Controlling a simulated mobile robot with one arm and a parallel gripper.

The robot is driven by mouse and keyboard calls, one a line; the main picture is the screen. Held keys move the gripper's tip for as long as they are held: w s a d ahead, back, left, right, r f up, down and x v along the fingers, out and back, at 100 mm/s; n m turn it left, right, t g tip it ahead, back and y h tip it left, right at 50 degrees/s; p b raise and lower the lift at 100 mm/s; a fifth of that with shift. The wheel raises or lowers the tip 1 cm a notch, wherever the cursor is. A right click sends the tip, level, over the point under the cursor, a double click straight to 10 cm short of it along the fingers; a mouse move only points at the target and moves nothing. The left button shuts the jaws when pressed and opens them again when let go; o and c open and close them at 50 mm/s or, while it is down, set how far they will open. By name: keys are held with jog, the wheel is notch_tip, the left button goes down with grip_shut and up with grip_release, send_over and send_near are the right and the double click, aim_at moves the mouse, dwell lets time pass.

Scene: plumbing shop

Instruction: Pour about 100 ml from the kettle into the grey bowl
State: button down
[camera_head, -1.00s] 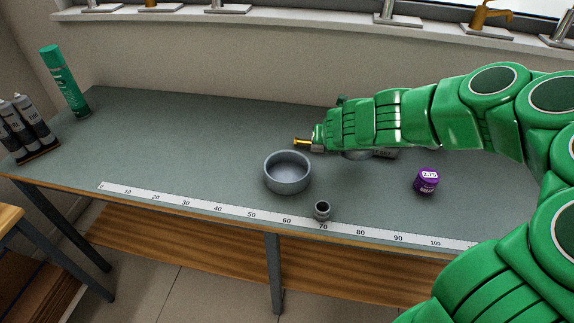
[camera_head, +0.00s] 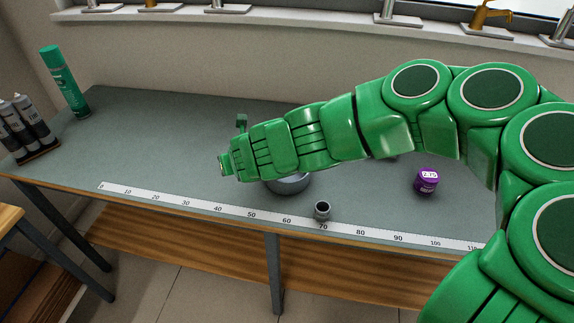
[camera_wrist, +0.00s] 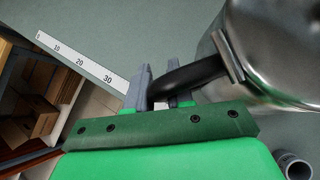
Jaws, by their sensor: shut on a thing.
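The kettle (camera_wrist: 275,50) is shiny metal with a black handle (camera_wrist: 188,76), at the upper right of the wrist view. My gripper (camera_wrist: 162,86) is shut on the handle.
A ruler strip (camera_head: 190,203) runs along the bench's front edge. A purple container (camera_head: 426,181) is further right. A green spray can (camera_head: 65,82) and dark tubes (camera_head: 28,125) stand at far left.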

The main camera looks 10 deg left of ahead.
jog(key=s+a+f, duration=0.6)
jog(key=s, duration=0.1)
jog(key=shift+s+a+f, duration=0.15)
jog(key=shift+s+f, duration=0.05)
jog(key=shift+f, duration=0.1)
jog(key=shift+s+a+f, duration=0.15)
jog(key=shift+a+f, duration=0.1)
jog(key=shift+f, duration=0.1)
